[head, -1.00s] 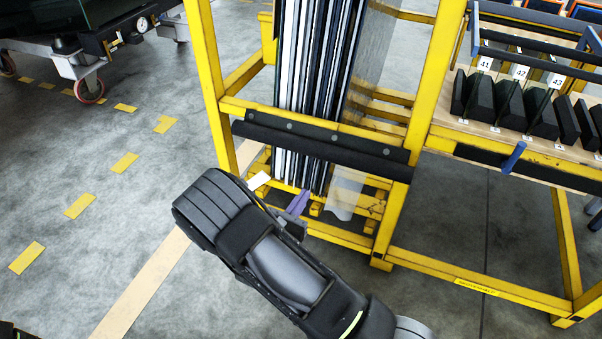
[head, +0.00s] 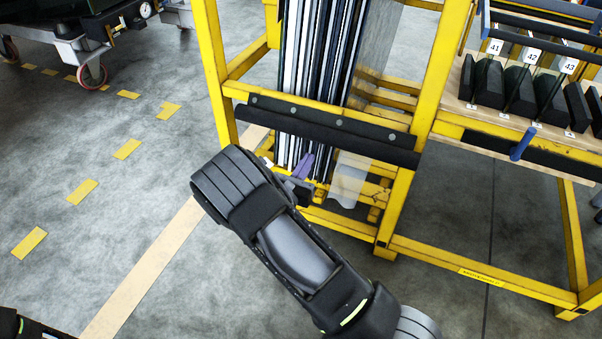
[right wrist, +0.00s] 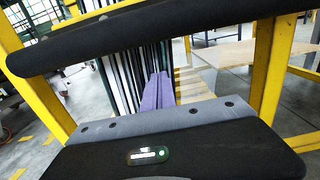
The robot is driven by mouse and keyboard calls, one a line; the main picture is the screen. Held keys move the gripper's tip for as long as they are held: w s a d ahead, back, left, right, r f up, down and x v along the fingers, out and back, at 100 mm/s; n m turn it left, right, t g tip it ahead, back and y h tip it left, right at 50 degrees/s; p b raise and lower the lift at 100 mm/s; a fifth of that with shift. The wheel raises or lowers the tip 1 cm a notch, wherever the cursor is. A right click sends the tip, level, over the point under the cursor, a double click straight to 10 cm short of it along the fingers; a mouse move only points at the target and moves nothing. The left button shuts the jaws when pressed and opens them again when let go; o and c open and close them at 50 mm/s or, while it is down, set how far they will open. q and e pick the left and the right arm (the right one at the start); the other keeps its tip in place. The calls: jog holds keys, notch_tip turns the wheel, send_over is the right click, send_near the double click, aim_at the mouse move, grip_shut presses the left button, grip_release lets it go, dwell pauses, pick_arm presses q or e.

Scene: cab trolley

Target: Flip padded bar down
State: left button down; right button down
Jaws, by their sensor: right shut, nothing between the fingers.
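The padded bar (head: 345,147) is a long black bar with round bolt heads, lying across the front of the yellow trolley frame, before the upright panes. In the right wrist view the bar (right wrist: 165,32) crosses the top of the picture between two yellow posts. My right gripper (head: 304,166) has purple fingers and is just under the bar's lower edge, left of its middle. Its fingers are shut and empty; they also show in the right wrist view (right wrist: 158,92), below the bar. I cannot tell whether they touch the bar. My left gripper is not in view.
Several upright panes (head: 316,60) stand in the yellow frame (head: 215,85) behind the bar. To the right, a shelf holds black padded blocks with numbered tags (head: 533,58) and a blue handle (head: 522,145).

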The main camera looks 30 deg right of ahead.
aim_at(324, 128)
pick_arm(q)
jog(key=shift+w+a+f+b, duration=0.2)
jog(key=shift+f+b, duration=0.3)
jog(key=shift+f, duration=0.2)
pick_arm(e)
jog(key=r, duration=0.1)
jog(key=w+d+r, duration=0.1)
jog(key=d+r, duration=0.1)
jog(key=shift+w+d+r, duration=0.1)
jog(key=shift+w+r, duration=0.15)
jog(key=shift+r, duration=0.15)
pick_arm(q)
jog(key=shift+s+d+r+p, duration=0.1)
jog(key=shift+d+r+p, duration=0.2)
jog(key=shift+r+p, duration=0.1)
pick_arm(e)
jog(key=shift+r, duration=0.15)
